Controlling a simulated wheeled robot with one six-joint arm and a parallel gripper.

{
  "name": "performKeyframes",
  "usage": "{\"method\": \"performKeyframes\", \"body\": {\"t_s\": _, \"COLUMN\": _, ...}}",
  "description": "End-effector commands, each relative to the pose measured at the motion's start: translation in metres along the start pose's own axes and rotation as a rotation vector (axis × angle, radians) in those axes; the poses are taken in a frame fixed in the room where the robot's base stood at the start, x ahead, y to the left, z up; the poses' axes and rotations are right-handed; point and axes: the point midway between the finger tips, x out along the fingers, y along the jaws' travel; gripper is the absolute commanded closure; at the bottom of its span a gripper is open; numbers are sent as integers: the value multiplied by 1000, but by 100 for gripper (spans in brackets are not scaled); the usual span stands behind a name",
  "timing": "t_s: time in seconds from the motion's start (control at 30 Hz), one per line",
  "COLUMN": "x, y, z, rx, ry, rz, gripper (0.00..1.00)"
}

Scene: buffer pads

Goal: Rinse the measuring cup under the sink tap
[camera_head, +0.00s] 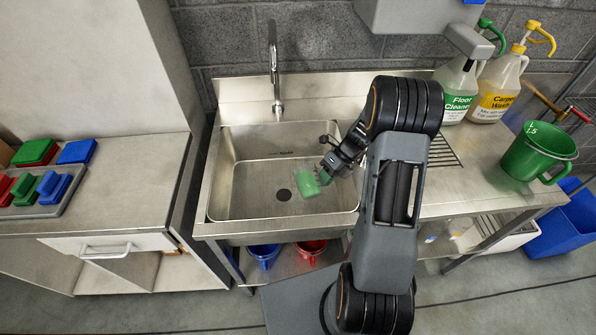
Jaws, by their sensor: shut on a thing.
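My gripper (325,175) is shut on a small light-green cup (309,186), which looks like the measuring cup. The cup is held tilted over the sink basin (245,180), right of the drain (283,195). Its opening cannot be made out clearly. The sink tap (275,75) stands at the back of the sink, above and left of the cup, with its spout end over the basin's back edge. No water is visible from it. My arm hides part of the sink's right side.
A large green jug with volume marks (536,150) stands on the right counter. A floor cleaner jug (457,88) and a carpet wash jug (497,90) stand behind it. Blue, green and red pads sit on the left counter (130,165). Buckets stand below the sink.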

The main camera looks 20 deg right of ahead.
Motion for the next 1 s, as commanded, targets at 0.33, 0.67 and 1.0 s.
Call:
{"method": "performKeyframes", "body": {"t_s": 0.33, "x": -2, "y": 2, "z": 0, "rx": 23, "ry": 28, "rz": 12, "gripper": 100}}
{"method": "performKeyframes", "body": {"t_s": 0.67, "x": -4, "y": 3, "z": 1, "rx": 45, "ry": 56, "rz": 24, "gripper": 100}}
{"method": "performKeyframes", "body": {"t_s": 1.0, "x": -5, "y": 3, "z": 4, "rx": 69, "ry": 83, "rz": 34, "gripper": 100}}
